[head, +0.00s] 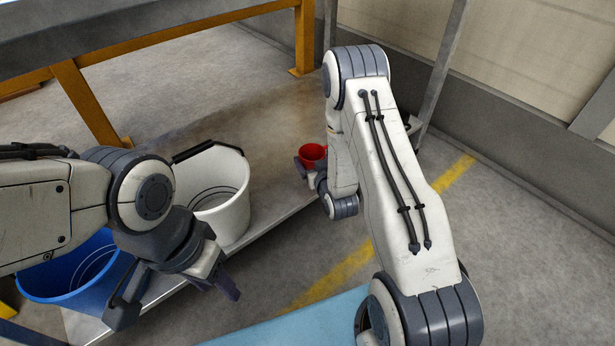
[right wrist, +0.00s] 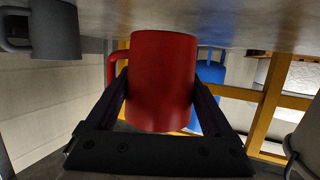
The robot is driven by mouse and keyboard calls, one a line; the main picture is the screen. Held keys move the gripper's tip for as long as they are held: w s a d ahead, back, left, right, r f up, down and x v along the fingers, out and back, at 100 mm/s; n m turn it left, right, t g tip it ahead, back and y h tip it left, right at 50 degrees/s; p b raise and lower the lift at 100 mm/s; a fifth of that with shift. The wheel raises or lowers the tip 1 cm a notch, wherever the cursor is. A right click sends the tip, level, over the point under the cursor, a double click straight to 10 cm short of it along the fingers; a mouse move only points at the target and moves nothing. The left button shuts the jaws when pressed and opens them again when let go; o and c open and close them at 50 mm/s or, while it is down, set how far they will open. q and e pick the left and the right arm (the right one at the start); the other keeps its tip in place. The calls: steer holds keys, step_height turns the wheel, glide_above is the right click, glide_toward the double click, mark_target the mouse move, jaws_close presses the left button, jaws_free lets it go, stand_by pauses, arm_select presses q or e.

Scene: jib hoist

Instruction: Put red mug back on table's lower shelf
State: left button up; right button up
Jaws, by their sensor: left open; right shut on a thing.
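The red mug (head: 312,152) is over the far right part of the lower shelf (head: 270,120), its open top up in the head view. My right gripper (head: 312,173) is shut on it, partly hidden by my right arm. In the right wrist view the red mug (right wrist: 163,80) sits between both fingers, its handle to the left. That view looks upside down, with the shelf surface (right wrist: 240,20) along the top. I cannot tell whether the mug touches the shelf. My left gripper (head: 176,300) is open and empty in front of the buckets.
A white bucket (head: 232,205) with a dark handle and a blue bucket (head: 60,288) stand on the shelf to the left. A grey mug (right wrist: 52,30) is near the red one in the right wrist view. Orange legs (head: 88,100) rise from the shelf area. Shelf between white bucket and red mug is clear.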

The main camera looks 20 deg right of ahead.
steer(key=shift+w+a+f, duration=0.1)
steer(key=shift+w+f, duration=0.25)
steer(key=shift+w, duration=0.2)
step_height(320, 180, down, 4)
steer(key=b, duration=0.3)
steer(key=shift+b, duration=0.35)
steer(key=shift+r, duration=0.1)
steer(key=o, duration=1.5)
steer(key=shift+c, duration=0.2)
steer(key=shift+s+r, duration=0.1)
steer(key=p+v, duration=0.5)
steer(key=v, duration=0.7)
steer(key=shift+p, duration=0.35)
